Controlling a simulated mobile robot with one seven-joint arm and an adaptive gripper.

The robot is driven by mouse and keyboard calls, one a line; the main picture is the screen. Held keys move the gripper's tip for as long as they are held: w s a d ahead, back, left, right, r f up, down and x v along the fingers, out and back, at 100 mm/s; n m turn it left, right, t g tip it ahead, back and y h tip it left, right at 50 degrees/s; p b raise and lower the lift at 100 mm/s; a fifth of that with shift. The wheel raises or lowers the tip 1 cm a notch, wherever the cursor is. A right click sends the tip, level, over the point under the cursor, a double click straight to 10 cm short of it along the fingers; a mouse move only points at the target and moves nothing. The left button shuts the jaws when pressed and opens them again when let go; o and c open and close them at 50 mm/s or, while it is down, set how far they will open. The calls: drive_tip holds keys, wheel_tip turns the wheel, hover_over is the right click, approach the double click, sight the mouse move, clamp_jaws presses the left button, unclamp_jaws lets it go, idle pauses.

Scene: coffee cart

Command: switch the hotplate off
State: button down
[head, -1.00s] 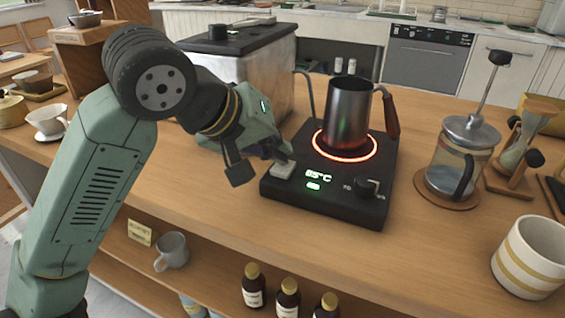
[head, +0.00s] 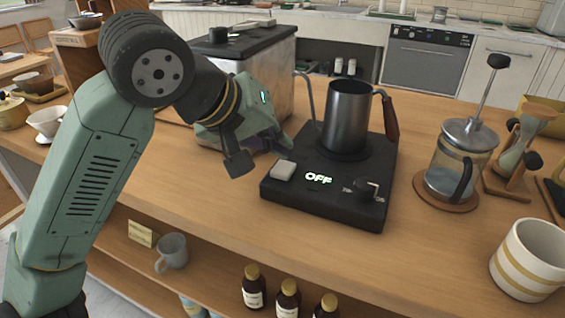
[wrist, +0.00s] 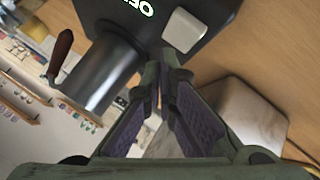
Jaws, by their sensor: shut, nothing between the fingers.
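The black hotplate (head: 334,208) stands on the wooden counter. Its display (head: 318,178) reads OFF and no red ring glows around the kettle's base. A pale square button (head: 283,170) is at the hotplate's front left corner, and a dark knob (head: 366,190) is at its front right. A steel gooseneck kettle (head: 346,115) with a brown handle stands upright on the plate. My gripper (head: 264,150) is left of the hotplate, behind and apart from the button in the head view. In the wrist view, my gripper's fingers (wrist: 168,75) are together and empty, with the button (wrist: 184,29) just beyond their tips.
A French press (head: 455,160) on a round coaster and a striped mug (head: 530,258) stand to the right. A large metal box with a dark top (head: 235,38) stands behind my gripper. Bottles (head: 287,298) and a grey mug (head: 172,250) are on the shelf below.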

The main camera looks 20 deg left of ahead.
sight(279, 165)
drive_tip(key=shift+r+p, duration=1.75)
drive_tip(key=shift+r, duration=1.25)
